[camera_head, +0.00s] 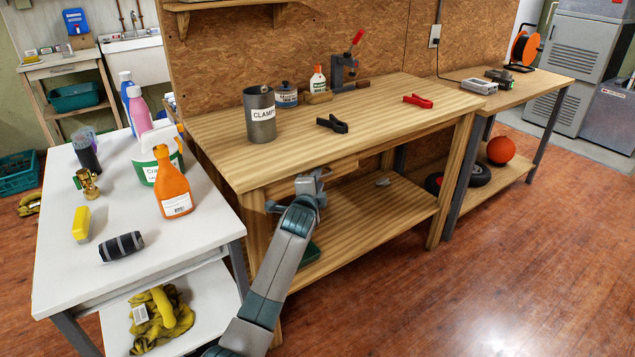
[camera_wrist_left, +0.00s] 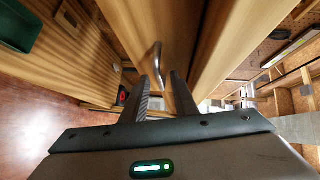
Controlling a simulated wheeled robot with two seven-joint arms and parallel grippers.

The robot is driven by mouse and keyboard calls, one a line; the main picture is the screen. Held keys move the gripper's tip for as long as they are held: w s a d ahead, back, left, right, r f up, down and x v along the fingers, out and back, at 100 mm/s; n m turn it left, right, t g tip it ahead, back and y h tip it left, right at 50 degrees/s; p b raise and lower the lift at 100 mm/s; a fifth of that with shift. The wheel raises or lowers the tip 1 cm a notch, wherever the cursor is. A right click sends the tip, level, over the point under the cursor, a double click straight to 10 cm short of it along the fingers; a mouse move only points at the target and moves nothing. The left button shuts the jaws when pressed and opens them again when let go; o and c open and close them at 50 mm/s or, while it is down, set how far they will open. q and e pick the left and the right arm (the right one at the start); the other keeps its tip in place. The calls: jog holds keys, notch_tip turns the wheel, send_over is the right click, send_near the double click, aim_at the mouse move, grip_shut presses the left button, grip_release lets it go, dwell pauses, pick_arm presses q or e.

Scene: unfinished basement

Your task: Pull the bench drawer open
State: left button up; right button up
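The wooden workbench (camera_head: 230,160) stands in the middle of the head view. Its drawer front (camera_head: 343,166) is a plain wooden panel below the top, partly hidden by my left gripper. My left gripper (camera_head: 313,182) is at the drawer front, with its arm coming up from below. In the left wrist view, a bent metal handle (camera_wrist_left: 157,58) stands out from the wood just ahead of the fingertips. The left fingers (camera_wrist_left: 160,82) are apart, with the handle lined up with the gap between them. I cannot tell whether they touch it. My right gripper is not in view.
The bench top carries a labelled can (camera_head: 260,122), a black clamp (camera_head: 332,124) and a red clamp (camera_head: 418,101). A white table (camera_head: 65,285) with bottles stands close at left. The lower shelf (camera_head: 375,218) lies below the drawer. The floor at right is clear.

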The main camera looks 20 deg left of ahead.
pick_arm(q)
jog(key=shift+w, duration=0.1)
grip_shut()
dwell(0.7)
dwell(0.3)
dwell(0.3)
jog(key=shift+d+f, duration=0.1)
